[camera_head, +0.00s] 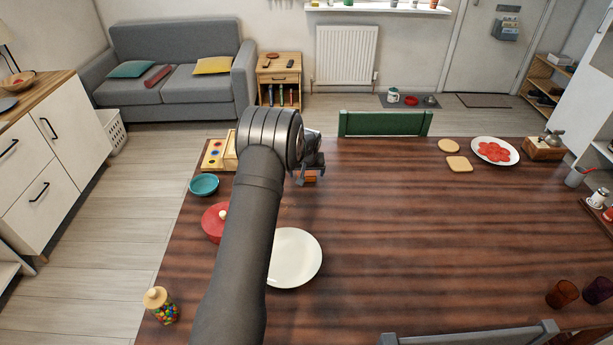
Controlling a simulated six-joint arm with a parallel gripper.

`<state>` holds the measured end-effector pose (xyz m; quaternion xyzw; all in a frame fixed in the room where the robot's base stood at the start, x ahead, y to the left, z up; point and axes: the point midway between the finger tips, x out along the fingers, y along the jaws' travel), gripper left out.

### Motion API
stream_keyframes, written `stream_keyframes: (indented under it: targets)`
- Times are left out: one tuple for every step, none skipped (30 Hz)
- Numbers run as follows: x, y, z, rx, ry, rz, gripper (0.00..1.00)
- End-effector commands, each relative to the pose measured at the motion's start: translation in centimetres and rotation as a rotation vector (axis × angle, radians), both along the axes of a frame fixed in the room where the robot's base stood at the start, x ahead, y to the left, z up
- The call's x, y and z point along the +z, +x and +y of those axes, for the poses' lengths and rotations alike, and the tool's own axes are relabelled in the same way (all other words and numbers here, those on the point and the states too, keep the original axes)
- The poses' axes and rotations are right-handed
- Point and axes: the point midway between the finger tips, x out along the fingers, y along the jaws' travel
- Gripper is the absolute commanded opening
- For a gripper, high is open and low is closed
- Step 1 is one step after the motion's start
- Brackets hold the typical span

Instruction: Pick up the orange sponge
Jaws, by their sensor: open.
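A small orange thing, which looks like the orange sponge (310,179), lies near the far edge of the dark wooden table (400,230), left of its middle. My gripper (312,172) is just above or around it, and its fingers overlap it in the picture. Only a small part of the orange thing shows, because the gripper and wrist cover the rest. The gripper is open. I cannot tell whether the fingers touch it. My arm reaches over the table from the near edge.
A white plate (300,258), a red lid (213,222), a teal bowl (204,185) and a wooden box (213,153) stand near my arm on the left. A candy jar (160,305) is at the near left. A green chair back (385,123) rises behind the far edge. The table's middle is clear.

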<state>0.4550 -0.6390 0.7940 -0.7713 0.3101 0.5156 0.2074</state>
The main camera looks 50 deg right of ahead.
Motion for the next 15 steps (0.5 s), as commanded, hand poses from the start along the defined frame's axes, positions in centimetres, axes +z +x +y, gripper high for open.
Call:
stream_keyframes:
  targets:
    - [-0.54, 0.11, -0.10, 0.000, 0.001, 0.001, 0.89]
    - [-0.72, 0.17, -0.15, 0.000, 0.001, 0.001, 0.89]
    - [-0.84, 0.23, -0.22, 0.000, 0.000, 0.000, 0.89]
    - [-0.90, 0.25, -0.26, 0.000, 0.000, 0.000, 0.89]
    - [-0.93, 0.28, -0.28, 0.000, -0.001, 0.000, 0.89]
    - [-0.94, 0.28, -0.30, 0.000, -0.001, 0.000, 0.89]
    - [-0.93, 0.28, -0.30, 0.000, -0.001, 0.000, 0.89]
    - [-0.94, 0.27, -0.29, 0.000, -0.001, 0.000, 0.89]
    - [-0.93, 0.27, -0.29, 0.000, -0.001, 0.000, 0.89]
    - [-0.93, 0.26, -0.29, 0.000, -0.001, 0.000, 0.89]
    - [-0.93, 0.26, -0.28, 0.000, -0.001, 0.000, 0.89]
    - [-0.93, 0.26, -0.29, 0.000, -0.001, 0.000, 0.81]
    - [-0.94, 0.25, -0.28, 0.000, -0.001, 0.000, 0.75]
    - [-0.94, 0.25, -0.28, 0.000, -0.001, 0.000, 0.69]
    - [-0.93, 0.25, -0.28, 0.000, -0.001, 0.001, 0.62]
